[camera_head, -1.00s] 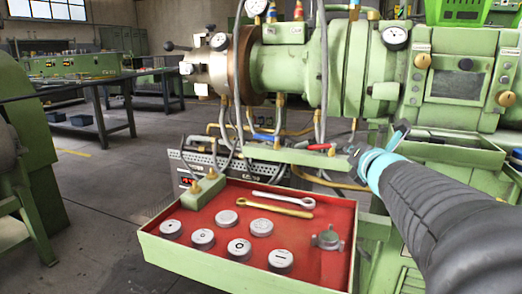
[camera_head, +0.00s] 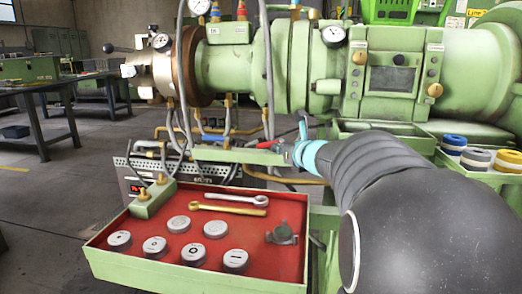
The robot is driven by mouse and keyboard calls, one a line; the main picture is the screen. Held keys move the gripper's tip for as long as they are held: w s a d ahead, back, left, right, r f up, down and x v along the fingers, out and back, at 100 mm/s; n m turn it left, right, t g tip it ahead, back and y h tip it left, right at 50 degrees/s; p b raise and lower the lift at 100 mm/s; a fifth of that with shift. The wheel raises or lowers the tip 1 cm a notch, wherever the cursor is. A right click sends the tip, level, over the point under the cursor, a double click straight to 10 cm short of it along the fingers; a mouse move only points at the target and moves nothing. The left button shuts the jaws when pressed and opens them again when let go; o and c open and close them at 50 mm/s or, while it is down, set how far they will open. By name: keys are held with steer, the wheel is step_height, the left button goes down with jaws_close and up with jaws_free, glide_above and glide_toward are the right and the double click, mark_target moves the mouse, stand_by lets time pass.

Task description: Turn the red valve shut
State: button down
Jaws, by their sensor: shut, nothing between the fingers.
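The red valve (camera_head: 267,144) shows as a small red lever on the pipework along the green ledge under the big machine barrel. Its lever lies roughly level. My gripper (camera_head: 293,139), beyond the light-blue band of my arm, is just right of the lever and very close to it. The gripper is shut and holds nothing. Its tips are small and partly hidden by my wrist, so I cannot tell whether they touch the lever.
A red-lined green tray (camera_head: 200,278) below holds several grey round pieces, two wrenches (camera_head: 236,199) and a dark knob-like part (camera_head: 282,234). Hoses (camera_head: 269,90) hang left of my gripper. Yellow, grey and blue rolls (camera_head: 478,158) stand at right. Floor at left is open.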

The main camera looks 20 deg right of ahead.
mark_target(268, 146)
steer(key=shift+w+a+f, duration=0.1)
steer(key=shift+w+f, duration=0.1)
steer(key=shift+w, duration=0.9)
steer(key=shift+w+f, duration=0.2)
steer(key=shift+w, duration=0.85)
steer(key=shift+w+f+h+b, duration=0.1)
steer(key=shift+f+h+b, duration=0.05)
steer(key=shift+h+b, duration=0.2)
